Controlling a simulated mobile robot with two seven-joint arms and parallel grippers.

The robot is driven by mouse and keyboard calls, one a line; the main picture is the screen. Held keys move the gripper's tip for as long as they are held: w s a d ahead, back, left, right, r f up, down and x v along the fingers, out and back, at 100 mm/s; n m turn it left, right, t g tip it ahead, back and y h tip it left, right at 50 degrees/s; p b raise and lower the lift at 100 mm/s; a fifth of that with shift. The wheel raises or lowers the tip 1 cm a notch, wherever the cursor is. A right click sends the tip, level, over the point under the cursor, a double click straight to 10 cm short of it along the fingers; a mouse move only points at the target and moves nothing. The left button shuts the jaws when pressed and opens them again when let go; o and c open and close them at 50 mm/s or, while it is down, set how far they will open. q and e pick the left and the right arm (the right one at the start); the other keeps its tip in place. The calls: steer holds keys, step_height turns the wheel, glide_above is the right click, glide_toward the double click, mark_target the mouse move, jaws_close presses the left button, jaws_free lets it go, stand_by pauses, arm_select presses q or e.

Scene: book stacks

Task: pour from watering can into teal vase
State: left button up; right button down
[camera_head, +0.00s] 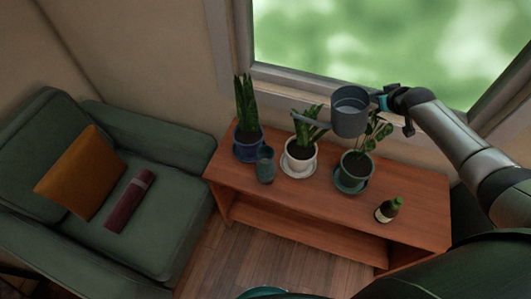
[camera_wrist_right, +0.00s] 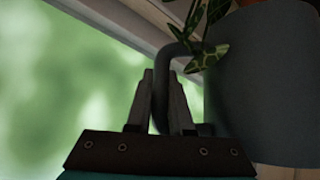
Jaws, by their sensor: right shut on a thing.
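The grey watering can (camera_head: 349,118) is held in the air above the shelf's back edge, its spout reaching left over the white pot. It looks close to upright, with its open top facing up. My right gripper (camera_head: 384,101) is shut on the can's handle at its right side. In the right wrist view the gripper (camera_wrist_right: 170,95) has its fingers around the grey handle, and the can's body (camera_wrist_right: 262,85) fills the right. The teal vase (camera_head: 265,166) stands on the shelf to the left, apart from the spout. No left gripper is in view.
A green armchair (camera_head: 168,182) stands left, a window behind.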

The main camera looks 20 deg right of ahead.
steer(key=r, duration=0.1)
steer(key=d+r+m+y, duration=0.1)
steer(key=r, duration=0.1)
steer(key=r+y+b, duration=0.1)
steer(key=r, duration=0.1)
steer(key=shift+w+d, duration=0.1)
steer(key=shift+d, duration=0.25)
stand_by(0.9)
steer(key=shift+a+f, duration=0.1)
